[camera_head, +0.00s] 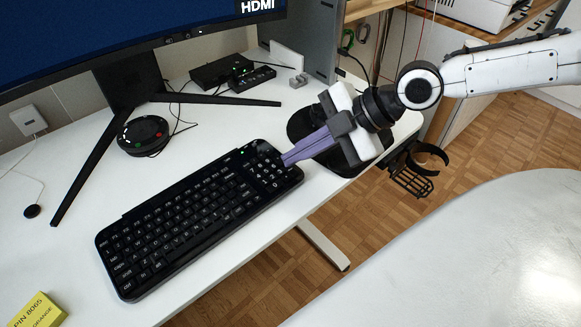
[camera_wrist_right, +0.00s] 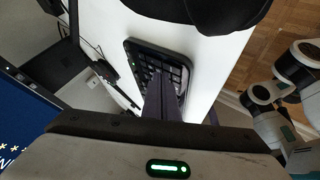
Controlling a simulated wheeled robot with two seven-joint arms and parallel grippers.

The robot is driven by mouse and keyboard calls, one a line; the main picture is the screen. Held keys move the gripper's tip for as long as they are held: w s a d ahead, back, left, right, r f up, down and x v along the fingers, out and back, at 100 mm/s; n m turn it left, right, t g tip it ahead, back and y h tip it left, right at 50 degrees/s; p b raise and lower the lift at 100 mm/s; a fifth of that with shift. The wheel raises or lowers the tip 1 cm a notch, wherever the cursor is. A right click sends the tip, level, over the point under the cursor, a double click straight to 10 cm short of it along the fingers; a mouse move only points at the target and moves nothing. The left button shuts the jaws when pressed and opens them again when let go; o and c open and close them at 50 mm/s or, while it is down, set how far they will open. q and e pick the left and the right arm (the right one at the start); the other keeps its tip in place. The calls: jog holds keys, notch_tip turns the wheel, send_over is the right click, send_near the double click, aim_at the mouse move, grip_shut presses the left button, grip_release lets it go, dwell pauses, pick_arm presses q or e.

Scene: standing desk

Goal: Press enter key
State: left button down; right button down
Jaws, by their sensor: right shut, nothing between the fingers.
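A black keyboard (camera_head: 190,215) lies on the white desk, and its number-pad end also shows in the right wrist view (camera_wrist_right: 138,46). My right gripper (camera_head: 285,160) has its purple fingers shut and empty. Its tips are at the number-pad end of the keyboard, over the right edge of the keys. In the right wrist view the fingers (camera_wrist_right: 163,85) cover part of the keys. I cannot tell whether the tips touch a key, and the enter key cannot be made out.
A monitor on a black stand (camera_head: 130,90) stands behind the keyboard. A round black device (camera_head: 143,135) sits near the stand. A black mat (camera_head: 310,125) lies under my right gripper. A yellow box (camera_head: 38,311) is at the lower left.

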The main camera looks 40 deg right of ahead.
aim_at(297, 171)
jog(key=shift+f, duration=0.3)
jog(key=shift+f, duration=0.25)
dwell(0.4)
jog(key=shift+r, duration=0.1)
pick_arm(q)
jog(key=shift+r+p, duration=1)
jog(key=shift+p, duration=0.05)
pick_arm(e)
jog(key=shift+r, duration=0.6)
